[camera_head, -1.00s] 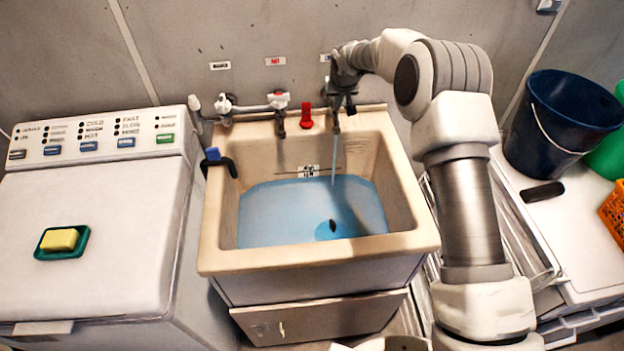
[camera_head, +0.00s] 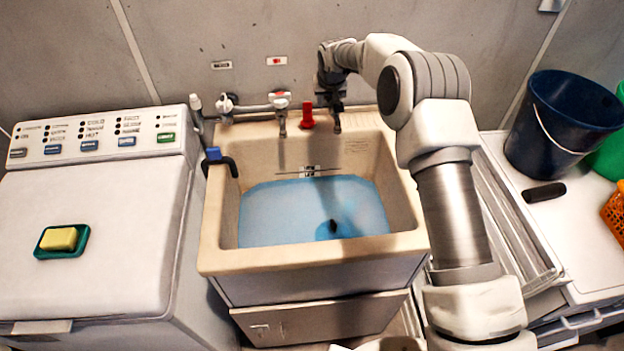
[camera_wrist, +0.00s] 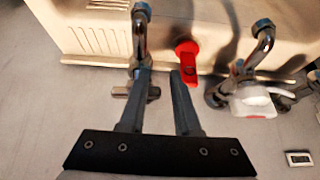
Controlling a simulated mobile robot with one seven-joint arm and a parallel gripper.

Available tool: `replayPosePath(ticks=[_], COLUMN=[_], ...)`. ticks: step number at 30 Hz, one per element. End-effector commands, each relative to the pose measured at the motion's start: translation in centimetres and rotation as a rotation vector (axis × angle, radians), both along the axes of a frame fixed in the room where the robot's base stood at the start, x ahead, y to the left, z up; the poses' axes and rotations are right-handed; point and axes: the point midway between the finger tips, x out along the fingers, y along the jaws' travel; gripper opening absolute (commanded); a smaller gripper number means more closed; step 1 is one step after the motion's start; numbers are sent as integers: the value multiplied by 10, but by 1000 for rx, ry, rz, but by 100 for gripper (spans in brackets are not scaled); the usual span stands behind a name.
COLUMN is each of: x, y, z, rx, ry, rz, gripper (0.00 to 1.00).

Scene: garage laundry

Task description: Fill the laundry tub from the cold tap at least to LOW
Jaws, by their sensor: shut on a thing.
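The beige laundry tub (camera_head: 218,240) holds blue water (camera_head: 300,215). The waterline lies just below a dark mark strip (camera_head: 310,172) on the back wall; its wording is too small to read. The right-hand tap (camera_head: 336,121) has no stream under its spout. My gripper (camera_head: 331,95) is at this tap, above the back rim. The middle tap (camera_head: 281,112) also shows no stream.
A red object (camera_head: 307,115) stands on the back rim between the taps. A blue-topped dark hook (camera_head: 220,160) hangs on the left rim. The washer (camera_head: 90,225) with soap (camera_head: 59,239) is at left, a dark blue bucket (camera_head: 560,125) at right.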

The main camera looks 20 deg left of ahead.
Motion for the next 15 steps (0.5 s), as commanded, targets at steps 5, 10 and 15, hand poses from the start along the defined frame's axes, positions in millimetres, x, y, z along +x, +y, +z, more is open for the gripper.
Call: replayPosePath(ticks=[5,10,15], x=[10,10,8], y=[22,21,19], z=[18,31,48], rx=[52,53,53], ry=[-67,-72,-73], rz=[27,25,25], gripper=[0,0,0])
